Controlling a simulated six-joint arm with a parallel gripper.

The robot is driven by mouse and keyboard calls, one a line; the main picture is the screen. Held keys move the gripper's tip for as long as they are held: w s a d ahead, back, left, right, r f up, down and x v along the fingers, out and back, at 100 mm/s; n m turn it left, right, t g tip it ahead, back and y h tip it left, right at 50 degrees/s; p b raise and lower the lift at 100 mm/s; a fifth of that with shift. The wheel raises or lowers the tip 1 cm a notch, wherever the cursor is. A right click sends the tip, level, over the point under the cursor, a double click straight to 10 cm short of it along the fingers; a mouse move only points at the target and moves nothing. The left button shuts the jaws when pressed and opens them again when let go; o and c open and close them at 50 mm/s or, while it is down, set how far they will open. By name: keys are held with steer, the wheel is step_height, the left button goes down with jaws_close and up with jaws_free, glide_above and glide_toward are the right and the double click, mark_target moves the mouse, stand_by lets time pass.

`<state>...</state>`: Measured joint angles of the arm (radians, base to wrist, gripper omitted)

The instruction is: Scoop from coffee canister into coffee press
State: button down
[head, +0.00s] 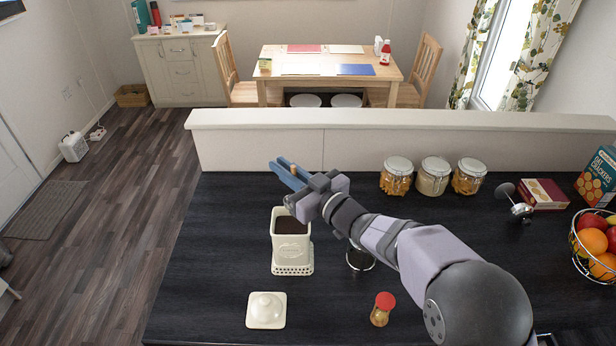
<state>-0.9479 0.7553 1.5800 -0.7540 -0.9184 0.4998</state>
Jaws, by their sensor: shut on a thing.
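The coffee canister (290,254) is a cream square jar, open at the top, with dark ground coffee inside. It stands upright on the dark counter, left of centre. Its cream lid (266,311) lies on the counter in front of it. My gripper (289,170) has blue fingers and appears just above and behind the canister in the picture. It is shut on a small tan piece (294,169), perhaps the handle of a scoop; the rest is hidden. The coffee press (361,262) stands right of the canister, mostly hidden under my arm; only its lower part and metal frame show.
A plunger lid (519,208) lies at the right. A red-capped jar (382,309) stands near the front. Several glass jars (434,177) line the back by the low wall (400,140). A fruit basket (594,262) is at far right. The counter's back left is clear.

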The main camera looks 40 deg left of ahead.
steer(key=shift+s+a+r+n+g, duration=0.2)
steer(key=shift+s+r+n+g, duration=0.1)
steer(key=shift+s+g, duration=0.25)
steer(key=shift+f, duration=0.3)
step_height(320, 180, down, 10)
steer(key=b, duration=0.8)
steer(key=shift+r, duration=0.2)
stand_by(1.4)
step_height(320, 180, up, 9)
steer(key=p, duration=0.6)
steer(key=shift+p, duration=0.3)
stand_by(0.3)
steer(key=shift+r, duration=0.1)
